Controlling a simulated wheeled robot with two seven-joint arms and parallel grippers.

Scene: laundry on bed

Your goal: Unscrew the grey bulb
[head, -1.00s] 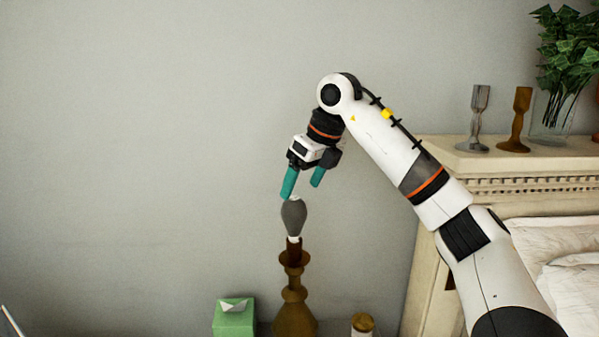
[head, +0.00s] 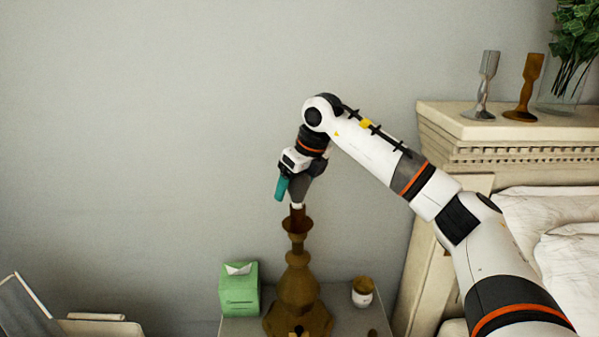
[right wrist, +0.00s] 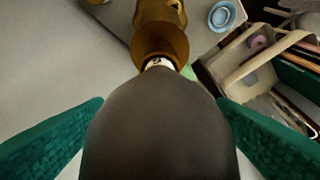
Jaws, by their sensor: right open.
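The grey bulb (head: 301,188) sits upright in the socket on top of the brown lamp (head: 297,285). In the right wrist view the bulb (right wrist: 160,130) fills the middle, with its white neck at the lamp's brown socket (right wrist: 160,45). My right gripper (head: 291,189) is open, with its teal fingers on either side of the bulb. In the right wrist view its fingers stand left and right of the bulb; I cannot tell whether they touch it. In the head view the far finger is hidden. My left gripper is not in view.
A green tissue box (head: 239,290) and a small jar (head: 362,292) stand beside the lamp on the nightstand (head: 232,327). Candlesticks (head: 525,88) and a plant (head: 575,50) stand on the headboard ledge at right. The wall left of the lamp is clear.

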